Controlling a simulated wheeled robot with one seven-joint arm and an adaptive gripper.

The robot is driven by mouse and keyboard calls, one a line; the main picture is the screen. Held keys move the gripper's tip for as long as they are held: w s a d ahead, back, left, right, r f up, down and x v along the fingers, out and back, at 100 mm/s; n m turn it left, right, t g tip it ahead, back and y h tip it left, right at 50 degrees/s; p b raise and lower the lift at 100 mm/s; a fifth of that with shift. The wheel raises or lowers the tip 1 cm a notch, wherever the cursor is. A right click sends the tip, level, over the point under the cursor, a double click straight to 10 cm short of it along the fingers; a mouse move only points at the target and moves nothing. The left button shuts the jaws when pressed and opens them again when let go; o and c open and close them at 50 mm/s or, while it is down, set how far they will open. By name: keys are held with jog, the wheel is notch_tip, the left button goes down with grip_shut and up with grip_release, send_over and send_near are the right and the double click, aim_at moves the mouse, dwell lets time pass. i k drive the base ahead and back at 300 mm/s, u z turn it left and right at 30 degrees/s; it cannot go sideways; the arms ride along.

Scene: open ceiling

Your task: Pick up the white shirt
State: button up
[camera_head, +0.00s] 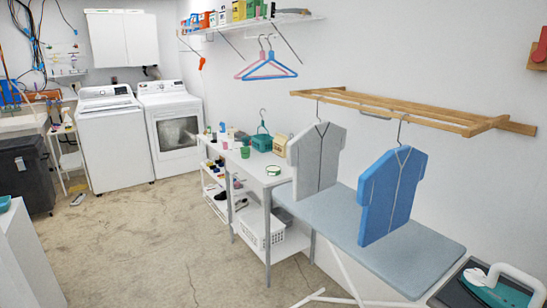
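The white shirt (317,160), light grey-white and short-sleeved with a dark line down its front, hangs on a hanger from the wooden wall rack (425,113). It hangs upright at the left end of the rack. A blue shirt (390,195) hangs to its right and nearer, apart from it. The hems of both shirts come close to the ironing board; I cannot tell whether they touch it. My gripper is not in view.
The blue-grey ironing board (426,248) stands below the shirts. A white table (253,170) with shelves stands left of it. Pink and blue hangers (266,69) hang from the wall shelf (255,23). The concrete floor (150,245) at left is mostly clear.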

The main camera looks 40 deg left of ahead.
aim_at(313, 155)
jog(key=u, duration=1.5)
jog(key=i, duration=0.65)
jog(key=u, duration=0.35)
